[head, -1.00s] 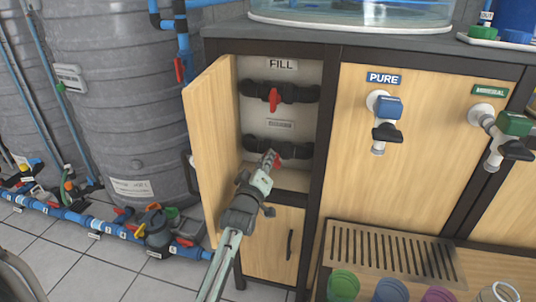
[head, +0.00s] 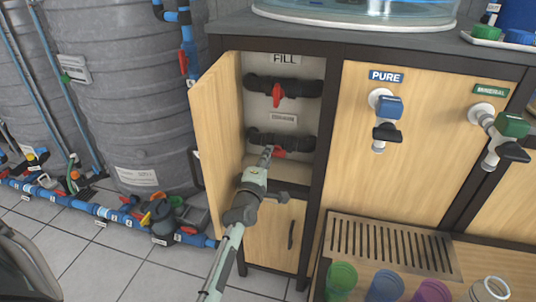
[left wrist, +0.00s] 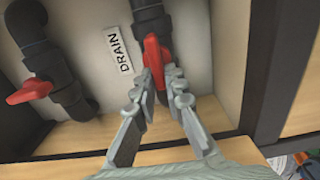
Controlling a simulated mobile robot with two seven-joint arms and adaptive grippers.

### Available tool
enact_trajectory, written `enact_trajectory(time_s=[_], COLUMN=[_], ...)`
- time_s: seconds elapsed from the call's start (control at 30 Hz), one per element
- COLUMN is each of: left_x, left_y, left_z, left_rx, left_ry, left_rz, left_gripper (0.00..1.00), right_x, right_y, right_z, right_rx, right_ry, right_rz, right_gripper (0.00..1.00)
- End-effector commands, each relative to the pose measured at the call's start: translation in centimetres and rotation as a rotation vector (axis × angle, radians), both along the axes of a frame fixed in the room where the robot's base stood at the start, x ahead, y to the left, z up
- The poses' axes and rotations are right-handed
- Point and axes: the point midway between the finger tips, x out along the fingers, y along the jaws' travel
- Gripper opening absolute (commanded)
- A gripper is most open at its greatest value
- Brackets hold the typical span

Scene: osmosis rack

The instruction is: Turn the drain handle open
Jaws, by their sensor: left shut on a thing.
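The red drain handle (left wrist: 155,62) sits on a dark pipe inside the open cabinet, beside the DRAIN label (left wrist: 119,53). In the left wrist view it lies roughly along its pipe. My left gripper (left wrist: 160,82) is shut on it, with one finger on each side. In the head view my left gripper (head: 268,152) reaches into the lower part of the compartment, and only a bit of the drain handle (head: 279,153) shows beside the fingers. My right gripper is not in view.
The red fill handle (head: 277,95) hangs across the upper pipe. The open wooden door (head: 216,140) stands left of my arm, and the dark frame post (head: 322,150) bounds the right. Blue floor pipes (head: 80,207) run at the left, near large grey tanks (head: 125,90).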

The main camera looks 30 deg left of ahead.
Motion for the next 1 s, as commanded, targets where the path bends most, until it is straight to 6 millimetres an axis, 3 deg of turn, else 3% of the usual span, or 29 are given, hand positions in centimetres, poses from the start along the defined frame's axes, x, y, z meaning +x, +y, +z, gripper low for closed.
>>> enact_trajectory(time_s=[0.6,0.63,0.77,1.0], left_x=[-0.01,-0.01,-0.01,0.00], left_y=[-0.04,-0.04,-0.04,-0.03], left_z=[-0.17,-0.17,-0.14,-0.09], left_rx=[-0.039,-0.039,-0.038,-0.036], left_ry=[-0.008,-0.008,-0.008,-0.008], left_rz=[-0.001,-0.001,-0.001,0.000], left_gripper=[0.00,0.15,0.31,0.32], right_x=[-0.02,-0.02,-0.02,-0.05], right_y=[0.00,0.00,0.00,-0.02], right_z=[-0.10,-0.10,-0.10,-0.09], right_rx=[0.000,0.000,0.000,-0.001], right_ry=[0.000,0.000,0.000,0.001], right_rz=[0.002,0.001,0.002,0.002], right_gripper=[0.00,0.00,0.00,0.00])
